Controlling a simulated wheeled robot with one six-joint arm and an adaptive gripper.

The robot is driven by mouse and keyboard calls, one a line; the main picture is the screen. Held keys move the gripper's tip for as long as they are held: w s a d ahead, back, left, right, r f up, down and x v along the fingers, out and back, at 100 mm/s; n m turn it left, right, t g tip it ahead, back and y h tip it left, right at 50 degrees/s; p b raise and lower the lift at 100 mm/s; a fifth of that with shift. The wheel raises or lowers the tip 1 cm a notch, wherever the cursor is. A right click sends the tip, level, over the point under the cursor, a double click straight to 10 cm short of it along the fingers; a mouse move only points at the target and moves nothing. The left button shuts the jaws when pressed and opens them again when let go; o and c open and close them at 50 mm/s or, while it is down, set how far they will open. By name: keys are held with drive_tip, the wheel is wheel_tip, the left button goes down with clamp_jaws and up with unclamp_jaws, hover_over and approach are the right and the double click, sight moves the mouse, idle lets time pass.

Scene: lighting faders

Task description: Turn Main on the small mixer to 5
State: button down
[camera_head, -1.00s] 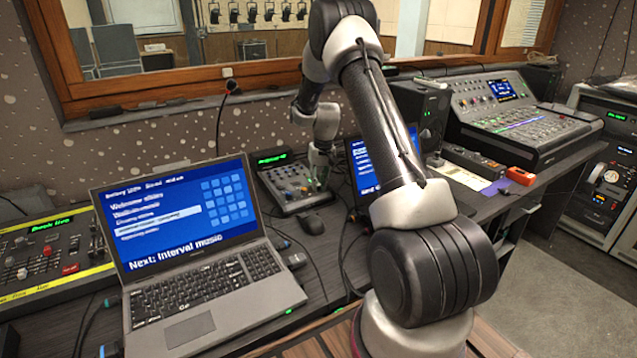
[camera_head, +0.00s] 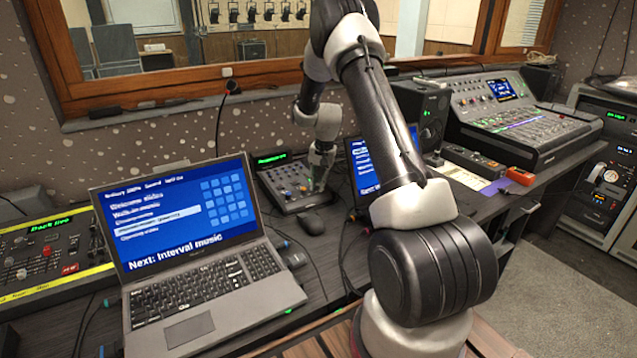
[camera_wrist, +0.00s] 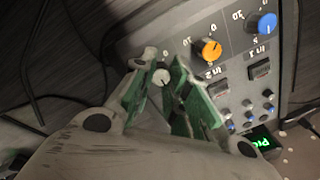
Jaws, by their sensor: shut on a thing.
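The small mixer (camera_head: 284,193) stands on the desk between the laptop and the second screen. In the wrist view its grey panel (camera_wrist: 219,18) shows an orange knob (camera_wrist: 209,50) at In 2 and a blue knob (camera_wrist: 265,23) at In 1. A pale knob (camera_wrist: 162,77) sits between the green-padded fingers of my gripper (camera_wrist: 157,88), which is shut on it. Its name label is hidden, and I cannot read its setting. In the head view my gripper (camera_head: 320,180) is at the mixer's right side.
A laptop (camera_head: 210,270) stands in front left of the mixer. A mouse (camera_head: 311,222) lies just in front of it. A second screen (camera_head: 362,160) stands close on its right, partly behind my arm. A large console (camera_head: 525,115) is farther right.

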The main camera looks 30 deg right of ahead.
drive_tip(key=c, duration=1.3)
unclamp_jaws()
drive_tip(key=shift+c, duration=0.2)
drive_tip(key=shift+r, duration=0.1)
wheel_tip(320, 180, up, 12)
drive_tip(key=s+d, duration=0.1)
drive_tip(key=shift+s, duration=0.15)
